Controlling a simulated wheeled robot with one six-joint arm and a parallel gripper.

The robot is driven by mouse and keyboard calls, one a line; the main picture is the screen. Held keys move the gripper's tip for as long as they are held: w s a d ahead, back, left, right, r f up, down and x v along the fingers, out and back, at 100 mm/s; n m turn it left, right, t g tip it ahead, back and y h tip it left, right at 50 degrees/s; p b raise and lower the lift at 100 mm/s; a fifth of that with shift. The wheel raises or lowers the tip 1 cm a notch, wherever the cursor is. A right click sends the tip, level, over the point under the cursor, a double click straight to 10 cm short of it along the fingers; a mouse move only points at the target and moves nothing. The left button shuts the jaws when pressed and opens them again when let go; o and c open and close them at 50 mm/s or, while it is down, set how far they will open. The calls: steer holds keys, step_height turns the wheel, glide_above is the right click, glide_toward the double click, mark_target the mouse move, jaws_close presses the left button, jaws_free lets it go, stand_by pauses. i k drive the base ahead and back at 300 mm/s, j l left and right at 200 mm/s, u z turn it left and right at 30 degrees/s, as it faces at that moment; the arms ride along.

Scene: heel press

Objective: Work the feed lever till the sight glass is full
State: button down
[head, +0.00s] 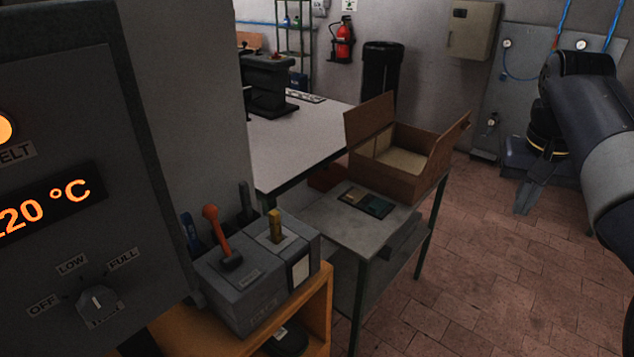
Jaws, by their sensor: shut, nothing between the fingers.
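A lever with an orange grip (213,218) rises from a grey box (246,300) at lower centre, tilted up and to the left. A short yellow upright piece (275,222) stands on the box's right half. A pale, framed rectangle (300,272) is on the box's front; I cannot tell whether it is the sight glass or any fill level. My gripper (526,198) hangs at the right, shut and empty, well away from the lever.
A dark panel at left has a lit orange lamp (4,128), a temperature display (45,207) and an OFF/LOW/FULL knob (100,301). A cardboard box (400,182) stands on a grey side table (340,222). Tiled floor (490,285) is clear between table and arm.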

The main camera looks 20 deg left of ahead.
mark_target(210, 211)
steer(key=i+u, duration=0.1)
steer(key=u, duration=0.3)
steer(key=i+j+u, duration=0.1)
steer(key=u, duration=0.3)
steer(key=i+u, duration=0.15)
steer(key=u, duration=0.25)
steer(key=i+u, duration=0.15)
steer(key=u, duration=0.25)
steer(key=i+u, duration=0.45)
steer(key=k+j, duration=0.05)
steer(key=k, duration=0.05)
